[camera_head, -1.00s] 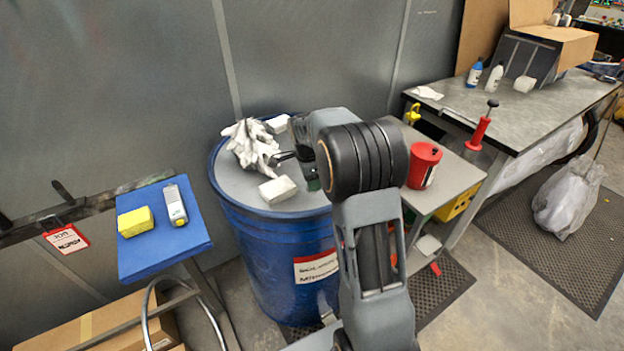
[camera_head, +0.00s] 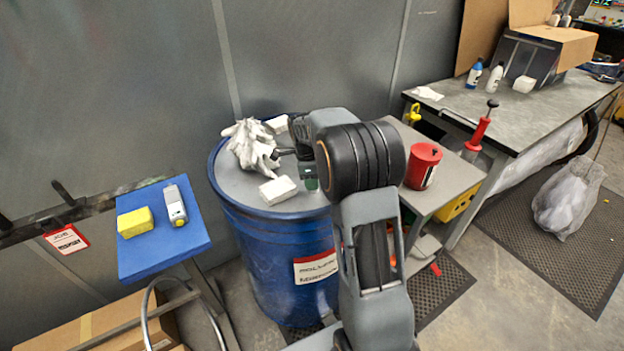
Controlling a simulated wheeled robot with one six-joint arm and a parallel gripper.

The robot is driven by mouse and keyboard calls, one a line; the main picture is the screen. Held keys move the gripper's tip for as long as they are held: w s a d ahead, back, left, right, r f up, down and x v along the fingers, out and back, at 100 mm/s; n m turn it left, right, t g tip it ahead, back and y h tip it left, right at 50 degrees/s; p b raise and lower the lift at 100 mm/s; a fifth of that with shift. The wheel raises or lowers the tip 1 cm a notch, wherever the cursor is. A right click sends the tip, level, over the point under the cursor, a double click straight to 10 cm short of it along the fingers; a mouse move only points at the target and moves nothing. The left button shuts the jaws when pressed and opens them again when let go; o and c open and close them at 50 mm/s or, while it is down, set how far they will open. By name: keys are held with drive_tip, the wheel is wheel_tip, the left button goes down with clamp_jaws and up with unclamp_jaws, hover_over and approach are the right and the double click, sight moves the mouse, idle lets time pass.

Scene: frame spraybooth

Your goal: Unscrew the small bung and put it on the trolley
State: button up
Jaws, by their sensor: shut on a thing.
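The blue drum (camera_head: 262,245) stands in the middle with a grey top. My gripper (camera_head: 277,153) is low over the drum top, beside a crumpled white cloth or glove, partly hidden by my arm. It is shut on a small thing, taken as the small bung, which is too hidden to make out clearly. I cannot tell whether it is still in the drum top. A grey trolley (camera_head: 455,177) stands right of the drum, partly behind my arm.
White crumpled cloth (camera_head: 250,143) and a white block (camera_head: 278,190) lie on the drum. A red can (camera_head: 424,166) stands on the trolley. A blue-topped stand (camera_head: 150,258) at left holds a yellow block (camera_head: 135,222) and a grey device (camera_head: 174,206). A workbench (camera_head: 455,98) is at right.

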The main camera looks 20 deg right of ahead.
drive_tip(key=n, duration=0.4)
drive_tip(key=shift+n+t, duration=0.3)
drive_tip(key=shift+n, duration=0.6)
drive_tip(key=n, duration=0.3)
drive_tip(key=shift+n, duration=0.3)
drive_tip(key=n, duration=0.3)
drive_tip(key=shift+s+t, duration=0.1)
drive_tip(key=shift+t, duration=0.3)
drive_tip(key=shift+n, duration=0.6)
